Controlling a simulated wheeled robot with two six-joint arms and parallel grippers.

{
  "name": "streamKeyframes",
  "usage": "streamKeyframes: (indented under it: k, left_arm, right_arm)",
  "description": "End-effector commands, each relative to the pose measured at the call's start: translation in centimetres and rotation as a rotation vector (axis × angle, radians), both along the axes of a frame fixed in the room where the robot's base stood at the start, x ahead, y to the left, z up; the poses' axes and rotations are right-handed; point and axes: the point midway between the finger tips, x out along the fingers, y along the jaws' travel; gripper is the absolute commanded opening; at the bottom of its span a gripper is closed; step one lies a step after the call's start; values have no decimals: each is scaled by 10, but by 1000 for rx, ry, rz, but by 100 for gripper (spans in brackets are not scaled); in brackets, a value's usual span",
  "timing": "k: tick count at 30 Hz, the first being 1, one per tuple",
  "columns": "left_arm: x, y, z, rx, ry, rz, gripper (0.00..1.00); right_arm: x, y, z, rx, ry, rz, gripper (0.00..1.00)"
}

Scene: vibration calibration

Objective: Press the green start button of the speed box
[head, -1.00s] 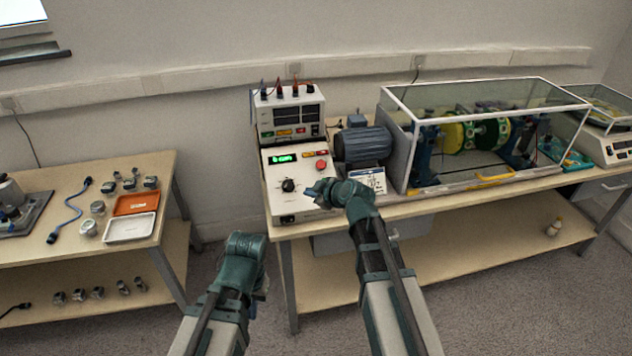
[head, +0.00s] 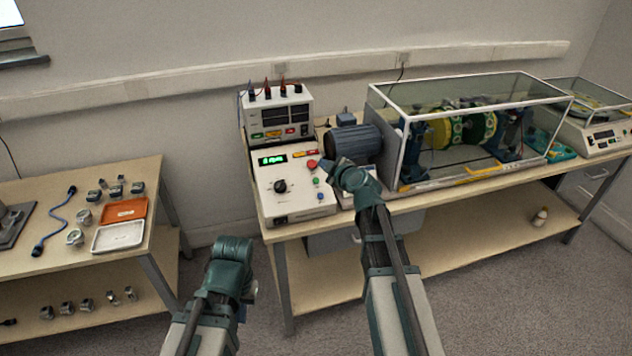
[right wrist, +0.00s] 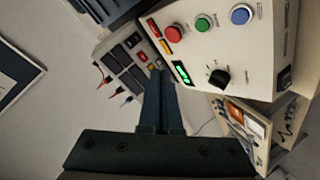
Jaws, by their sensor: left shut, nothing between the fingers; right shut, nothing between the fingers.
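The speed box (head: 296,205) is a pale console on the right bench, with a lit green display (head: 272,160), a black knob (head: 280,186) and three round buttons. The green start button (head: 316,181) sits between the red button (head: 312,164) and a blue one (head: 319,195). In the right wrist view the green button (right wrist: 203,23) is uncovered. My right gripper (head: 326,166) is shut and empty by the box's right edge, beside the red button in the head view; contact cannot be told. My left gripper (head: 233,246) is shut and empty, low in front of the bench gap.
A meter unit (head: 278,112) with cables stands behind the box. A motor (head: 353,144) and a clear-covered rig (head: 470,130) stand to the right. The left bench holds an orange tray (head: 124,210), a white tray (head: 118,236) and small parts.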

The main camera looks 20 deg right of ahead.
Motion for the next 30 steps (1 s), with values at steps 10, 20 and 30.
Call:
streamKeyframes:
  k: [10,20,30]
  left_arm:
    - [0,0,-34,0,0,0,0]
    - [0,0,-72,0,0,0,0]
    - [0,0,-77,0,0,-1,0]
  right_arm:
    - [14,0,-34,0,0,0,0]
    - [33,1,-72,0,0,0,0]
    - [37,2,-77,0,0,0,0]
